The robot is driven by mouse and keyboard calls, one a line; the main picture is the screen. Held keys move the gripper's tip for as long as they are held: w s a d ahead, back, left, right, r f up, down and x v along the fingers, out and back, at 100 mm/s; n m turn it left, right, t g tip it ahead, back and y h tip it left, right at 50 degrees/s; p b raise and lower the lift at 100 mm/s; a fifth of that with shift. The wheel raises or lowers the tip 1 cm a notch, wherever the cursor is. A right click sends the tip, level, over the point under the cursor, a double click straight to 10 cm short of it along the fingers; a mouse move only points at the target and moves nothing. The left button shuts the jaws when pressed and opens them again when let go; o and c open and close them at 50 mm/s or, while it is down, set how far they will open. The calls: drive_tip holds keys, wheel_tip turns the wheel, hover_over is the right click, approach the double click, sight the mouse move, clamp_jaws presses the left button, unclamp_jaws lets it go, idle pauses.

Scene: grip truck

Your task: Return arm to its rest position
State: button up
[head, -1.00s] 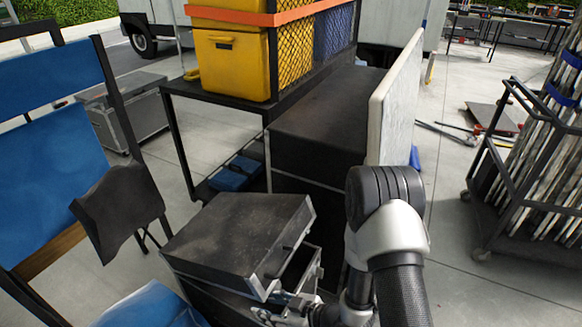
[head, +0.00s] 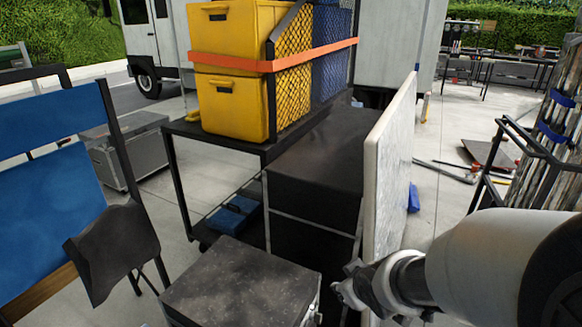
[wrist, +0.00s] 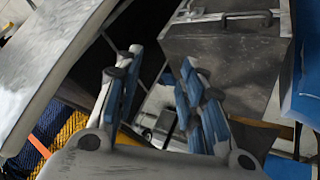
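My gripper (head: 350,288) shows small at the end of my arm in the head view, at the lower right of centre, beside the black case (head: 235,282). In the wrist view my gripper (wrist: 160,72) has its blue-padded fingers spread apart, with nothing seen between them. A dark grey case front with a handle (wrist: 232,42) shows beyond the fingers at upper right. My pale arm reaches in from the right edge of the head view, bent close to the camera.
A pale upright board (head: 388,165) stands just behind my gripper, beside the black cabinet (head: 315,160). Yellow bins (head: 230,100) sit on the cart. A blue chair (head: 50,185) is at left.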

drive_tip(key=s+r+m+g, duration=0.1)
drive_tip(key=s+r+m, duration=0.2)
drive_tip(key=s, duration=0.8)
drive_tip(key=s+r+m+g, duration=0.1)
drive_tip(key=s+r+m, duration=0.2)
drive_tip(key=s+r, duration=0.5)
drive_tip(key=s, duration=0.3)
drive_tip(key=shift+s+d+g, duration=0.25)
drive_tip(key=shift+d+g, duration=0.15)
